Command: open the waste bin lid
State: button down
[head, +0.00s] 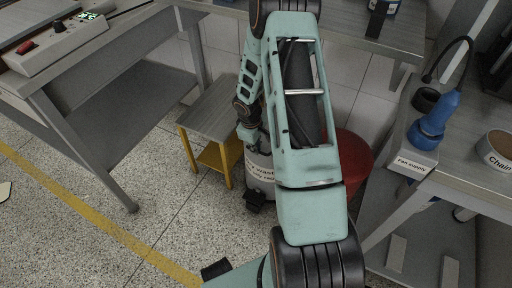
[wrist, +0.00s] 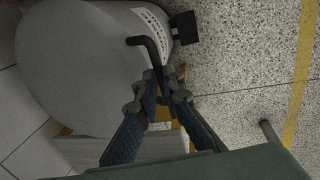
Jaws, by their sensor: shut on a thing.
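The waste bin (head: 261,180) is a light grey cylinder with a printed label, standing on the floor, largely hidden behind my arm in the head view. In the wrist view its round grey lid (wrist: 75,60) fills the upper left and appears down on the bin. A bent black handle (wrist: 148,46) runs from the lid's edge to between my fingers. My gripper (wrist: 165,88) is shut on this handle. The black pedal (head: 255,200) sticks out low at the bin's front and also shows in the wrist view (wrist: 185,28).
A small stool with yellow legs (head: 215,160) stands close left of the bin. A dark red round bin (head: 352,158) is on its right, partly behind my arm. Grey tables stand left (head: 110,100) and right (head: 455,170). Speckled floor (head: 130,200) in front is open.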

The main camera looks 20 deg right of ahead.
jog(key=shift+w+r+p, duration=0.1)
jog(key=shift+r+p, duration=0.35)
jog(key=shift+r, duration=0.05)
jog(key=w+d+r+p, duration=0.1)
jog(key=d+r+p, duration=0.1)
jog(key=r+p, duration=0.2)
jog(key=w+d+r+p, duration=0.2)
jog(key=r+p, duration=0.3)
jog(key=r, duration=0.3)
jog(key=shift+w+d, duration=0.2)
jog(key=shift+d, duration=0.2)
jog(key=c, duration=2.7)
grip_release()
jog(key=shift+w+d, duration=0.1)
jog(key=shift+d, duration=0.1)
jog(key=shift+o, duration=1.4)
jog(key=shift+f, duration=0.2)
jog(key=o, duration=0.4)
jog(key=shift+a, duration=0.2)
jog(key=r, duration=0.4)
jog(key=s+a+r, duration=0.1)
jog(key=r, duration=0.6)
jog(key=shift+s+a+r, duration=0.2)
jog(key=shift+a+r, duration=0.15)
jog(key=shift+r, duration=0.05)
